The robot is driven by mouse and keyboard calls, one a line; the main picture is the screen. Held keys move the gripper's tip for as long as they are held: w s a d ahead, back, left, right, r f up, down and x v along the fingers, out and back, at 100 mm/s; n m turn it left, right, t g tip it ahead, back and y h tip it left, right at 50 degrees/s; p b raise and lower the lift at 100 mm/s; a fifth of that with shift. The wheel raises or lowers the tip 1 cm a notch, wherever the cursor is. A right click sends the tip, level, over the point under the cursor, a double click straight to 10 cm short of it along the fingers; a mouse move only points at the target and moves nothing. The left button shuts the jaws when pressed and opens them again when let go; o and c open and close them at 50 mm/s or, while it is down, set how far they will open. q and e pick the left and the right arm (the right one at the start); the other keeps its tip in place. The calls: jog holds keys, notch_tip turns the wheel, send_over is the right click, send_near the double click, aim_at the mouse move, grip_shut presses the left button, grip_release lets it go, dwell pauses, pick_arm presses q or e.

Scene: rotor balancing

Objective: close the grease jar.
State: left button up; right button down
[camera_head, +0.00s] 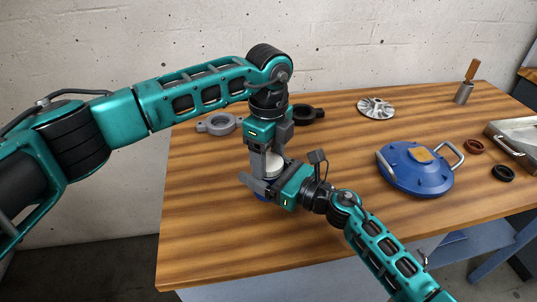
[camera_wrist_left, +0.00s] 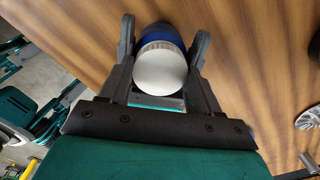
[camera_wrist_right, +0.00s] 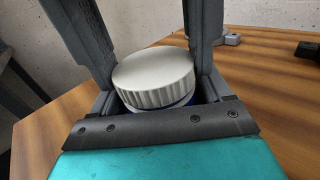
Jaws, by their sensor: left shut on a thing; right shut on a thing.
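The grease jar has a blue body (camera_head: 262,196) and stands on the wooden table, mostly hidden by my grippers. Its white ribbed lid (camera_head: 272,166) sits on top of the body; it also shows in the left wrist view (camera_wrist_left: 160,70) and the right wrist view (camera_wrist_right: 153,76). I cannot tell how tightly it is seated. My left gripper (camera_head: 265,163) comes down from above, shut with its fingers on either side of the lid. My right gripper (camera_head: 258,186) reaches in level from the right, lower down, shut around the jar body.
A grey bearing housing (camera_head: 219,124) and a black one (camera_head: 309,114) lie behind the grippers. A silver impeller (camera_head: 376,108) lies at the back. A blue round casing (camera_head: 415,174) stands to the right, near two small rings (camera_head: 488,160) and a metal tray (camera_head: 515,142). The front left table is clear.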

pick_arm(q)
jog(key=m, duration=0.6)
jog(key=shift+s, duration=0.1)
jog(key=o, duration=1.2)
jog(key=shift+c, duration=0.2)
jog(key=shift+r, duration=2.25)
jog(key=shift+c, duration=0.4)
